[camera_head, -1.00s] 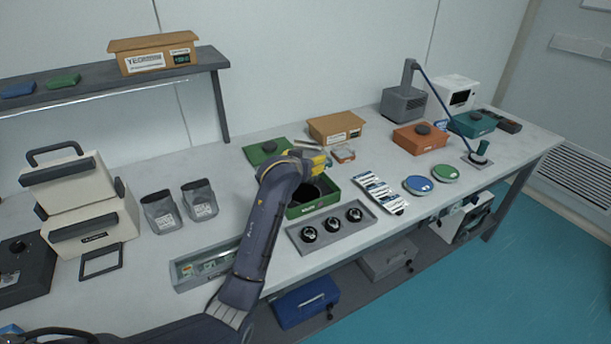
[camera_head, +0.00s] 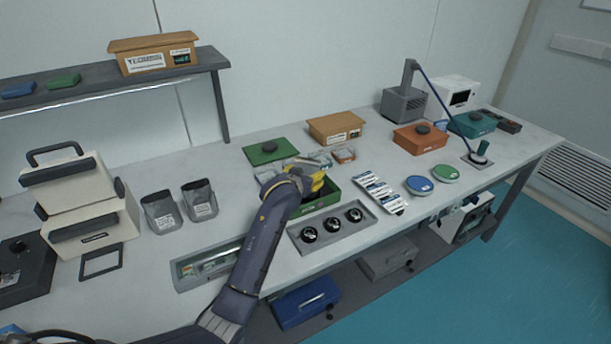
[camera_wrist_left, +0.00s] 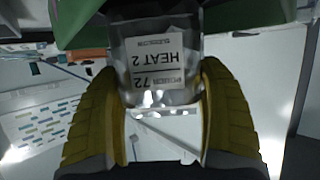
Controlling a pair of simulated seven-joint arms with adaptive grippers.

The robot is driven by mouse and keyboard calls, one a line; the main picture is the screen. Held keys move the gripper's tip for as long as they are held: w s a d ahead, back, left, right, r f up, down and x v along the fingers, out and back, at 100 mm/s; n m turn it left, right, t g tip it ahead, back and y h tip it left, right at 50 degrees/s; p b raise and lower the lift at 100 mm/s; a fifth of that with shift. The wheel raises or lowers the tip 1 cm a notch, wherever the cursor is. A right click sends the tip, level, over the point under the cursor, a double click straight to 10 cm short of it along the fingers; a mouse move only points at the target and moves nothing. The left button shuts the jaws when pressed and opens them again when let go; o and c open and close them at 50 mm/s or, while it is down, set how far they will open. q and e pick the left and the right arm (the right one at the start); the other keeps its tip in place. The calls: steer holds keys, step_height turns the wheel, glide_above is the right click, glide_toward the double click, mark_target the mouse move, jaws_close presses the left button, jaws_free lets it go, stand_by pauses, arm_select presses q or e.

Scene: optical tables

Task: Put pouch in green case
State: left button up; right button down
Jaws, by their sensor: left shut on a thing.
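My left gripper (camera_head: 318,181) is at the open green case (camera_head: 322,203), over its back left part; my arm hides much of the case's inside. The gripper also shows in the wrist view, its yellow fingers (camera_wrist_left: 160,98) shut on a clear pouch (camera_wrist_left: 155,58) with a white label reading "HEAT 2" and "72". Green edges of the case (camera_wrist_left: 250,14) show at the top of the wrist view. I cannot tell whether the pouch touches the case. The green lid (camera_head: 262,151) with a black knob lies behind the case. My right gripper is not in view.
A grey tray with several black knobs (camera_head: 331,227) sits in front of the case. A cardboard box (camera_head: 335,128) stands behind it, white-blue packets (camera_head: 378,190) lie to the right. Two grey pouches (camera_head: 160,212) stand at left. A shallow tray (camera_head: 188,275) lies beside my arm.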

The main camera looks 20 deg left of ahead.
arm_select(q)
steer(key=o, duration=1.4)
steer(key=shift+f, duration=0.1)
steer(key=shift+o, duration=0.2)
steer(key=shift+r, duration=0.2)
steer(key=v, duration=1.2)
